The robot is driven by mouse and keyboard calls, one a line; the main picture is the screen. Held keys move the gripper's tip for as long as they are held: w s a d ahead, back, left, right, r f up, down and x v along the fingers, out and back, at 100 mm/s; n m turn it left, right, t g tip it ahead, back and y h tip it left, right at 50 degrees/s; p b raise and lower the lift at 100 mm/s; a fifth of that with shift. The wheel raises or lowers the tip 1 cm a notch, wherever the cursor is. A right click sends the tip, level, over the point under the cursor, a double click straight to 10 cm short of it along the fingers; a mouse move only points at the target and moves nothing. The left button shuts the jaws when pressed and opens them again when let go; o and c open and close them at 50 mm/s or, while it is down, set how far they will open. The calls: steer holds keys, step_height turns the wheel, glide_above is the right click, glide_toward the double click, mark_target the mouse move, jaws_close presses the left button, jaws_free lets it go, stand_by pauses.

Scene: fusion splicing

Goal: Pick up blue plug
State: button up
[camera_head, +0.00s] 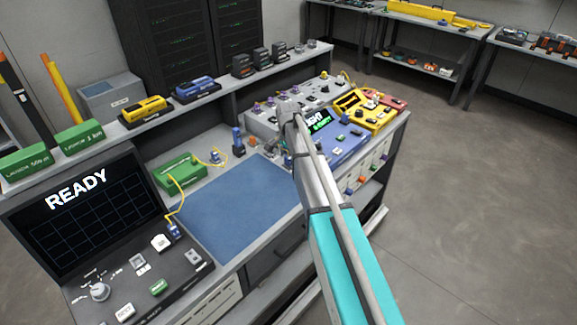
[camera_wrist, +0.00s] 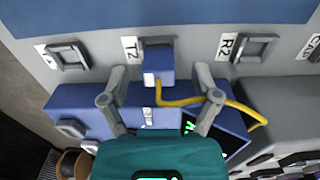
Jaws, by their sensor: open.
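In the wrist view a blue plug (camera_wrist: 158,64) stands at the square holder labelled T2, with a yellow cable (camera_wrist: 185,102) running from it to the right. My gripper (camera_wrist: 161,80) is open. Its two grey fingers stand apart on either side of the plug, with visible gaps; I cannot tell the depth between them. In the head view my arm hides this spot and the gripper's fingers. Another blue plug (camera_head: 172,231) on a yellow cable sits at the black READY instrument (camera_head: 120,275).
A square holder labelled R2 (camera_wrist: 254,47) is right of the plug, and another holder (camera_wrist: 68,56) is left. A blue device lies under my fingers. The blue mat (camera_head: 235,205) is clear. A green box (camera_head: 180,172) and yellow device (camera_head: 366,108) stand on the bench.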

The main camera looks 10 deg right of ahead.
steer(key=shift+f+b, duration=0.4)
steer(key=shift+f, duration=0.3)
steer(key=c, duration=1)
